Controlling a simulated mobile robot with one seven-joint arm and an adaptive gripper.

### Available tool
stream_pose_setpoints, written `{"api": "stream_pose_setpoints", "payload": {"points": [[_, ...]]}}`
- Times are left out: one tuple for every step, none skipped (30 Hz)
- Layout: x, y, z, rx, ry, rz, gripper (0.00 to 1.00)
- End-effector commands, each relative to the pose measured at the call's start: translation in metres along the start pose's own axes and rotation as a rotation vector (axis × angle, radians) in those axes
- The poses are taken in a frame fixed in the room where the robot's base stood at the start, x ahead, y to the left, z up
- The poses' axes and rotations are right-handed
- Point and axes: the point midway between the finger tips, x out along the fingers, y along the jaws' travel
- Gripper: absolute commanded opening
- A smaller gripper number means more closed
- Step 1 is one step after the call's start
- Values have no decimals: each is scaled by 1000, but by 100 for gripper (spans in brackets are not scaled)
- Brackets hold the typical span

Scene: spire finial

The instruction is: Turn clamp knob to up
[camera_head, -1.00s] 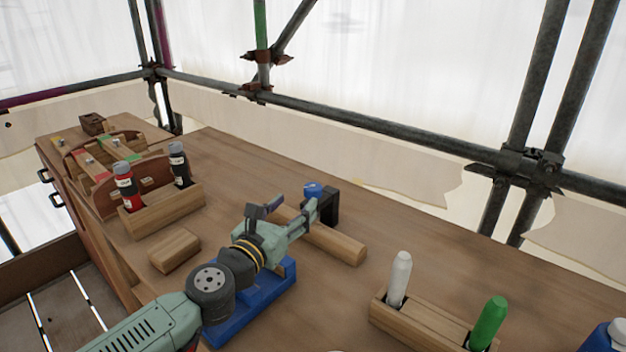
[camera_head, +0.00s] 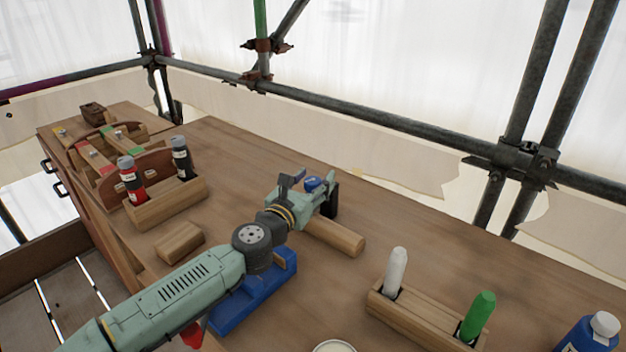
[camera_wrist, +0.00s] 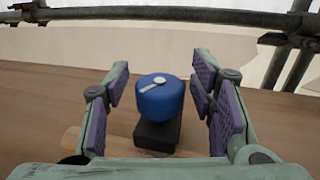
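The clamp knob is a blue round knob (camera_wrist: 160,100) with a pale pointer mark on its top, standing on a black clamp block (camera_wrist: 157,136). In the wrist view the pointer slants, with its narrow end toward the lower left. In the head view the knob (camera_head: 313,184) shows just past my gripper (camera_head: 308,192). In the wrist view my gripper (camera_wrist: 157,88) is open, its purple-padded fingers on either side of the knob with gaps, not touching it. The black clamp (camera_head: 331,199) sits by a wooden bar (camera_head: 337,237), part of which is hidden by my arm.
A blue stand (camera_head: 240,308) lies under my arm. A wooden rack holds a white marker (camera_head: 396,270) and a green marker (camera_head: 478,315). A wooden holder with red and black bottles (camera_head: 132,180) stands at left. Scaffold poles (camera_head: 340,116) run behind the bench.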

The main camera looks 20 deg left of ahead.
Motion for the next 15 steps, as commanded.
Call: {"api": "stream_pose_setpoints", "payload": {"points": [[0, 0, 0, 0, 0, 0, 45], [0, 0, 0, 0, 0, 0, 43], [0, 0, 0, 0, 0, 0, 40], [0, 0, 0, 0, 0, 0, 38], [0, 0, 0, 0, 0, 0, 36], [0, 0, 0, 0, 0, 0, 34], [0, 0, 0, 0, 0, 0, 32], [0, 0, 0, 0, 0, 0, 30], [0, 0, 0, 0, 0, 0, 27], [0, 0, 0, 0, 0, 0, 25], [0, 0, 0, 0, 0, 0, 23], [0, 0, 0, 0, 0, 0, 20], [0, 0, 0, 0, 0, 0, 18], [0, 0, 0, 0, 0, 0, 16], [0, 0, 0, 0, 0, 0, 14]]}}
